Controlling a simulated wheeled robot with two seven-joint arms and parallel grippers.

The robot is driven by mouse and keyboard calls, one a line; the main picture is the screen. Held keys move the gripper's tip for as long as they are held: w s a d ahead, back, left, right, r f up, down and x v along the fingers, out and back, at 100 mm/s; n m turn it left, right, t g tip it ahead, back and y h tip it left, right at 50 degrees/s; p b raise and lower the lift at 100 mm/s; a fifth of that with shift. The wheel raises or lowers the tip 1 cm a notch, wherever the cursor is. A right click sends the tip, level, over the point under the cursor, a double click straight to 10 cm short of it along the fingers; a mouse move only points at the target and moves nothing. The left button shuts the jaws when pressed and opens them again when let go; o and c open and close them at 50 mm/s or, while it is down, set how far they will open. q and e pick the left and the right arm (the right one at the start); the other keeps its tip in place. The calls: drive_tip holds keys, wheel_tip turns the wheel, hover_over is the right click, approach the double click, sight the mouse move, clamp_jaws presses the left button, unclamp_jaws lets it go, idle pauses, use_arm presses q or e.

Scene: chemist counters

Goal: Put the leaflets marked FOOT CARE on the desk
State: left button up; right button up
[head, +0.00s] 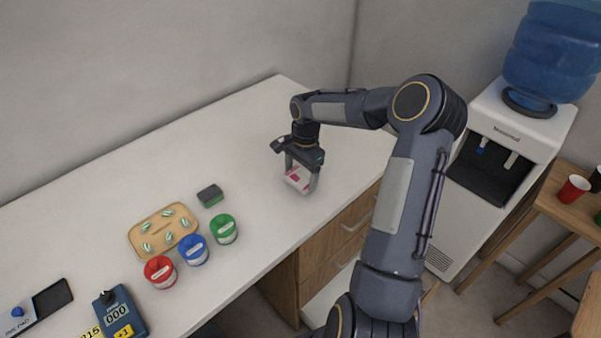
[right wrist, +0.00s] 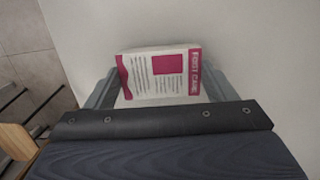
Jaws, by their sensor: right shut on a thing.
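The leaflets marked FOOT CARE (right wrist: 160,75) are a small white stack with a magenta band and block, and the lettering reads in the right wrist view. They also show in the head view (head: 298,178), at the right part of the white desk (head: 290,110). My right gripper (head: 301,180) is shut on the leaflets, with one finger on each side of them. It points down at the desk; I cannot tell whether the leaflets touch the desk top or hang just above it. My left gripper is not in view.
A wooden tray (head: 134,238) with several small wrapped items, a green-black sponge (head: 210,195), and red (head: 160,272), blue (head: 193,250) and green (head: 224,230) tubs stand left of the gripper. A blue counter device (head: 130,318) is at lower left. The desk around the gripper is clear.

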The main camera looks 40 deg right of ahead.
drive_tip(key=shift+f, duration=0.4)
drive_tip(key=shift+f, duration=0.15)
drive_tip(key=o, duration=1)
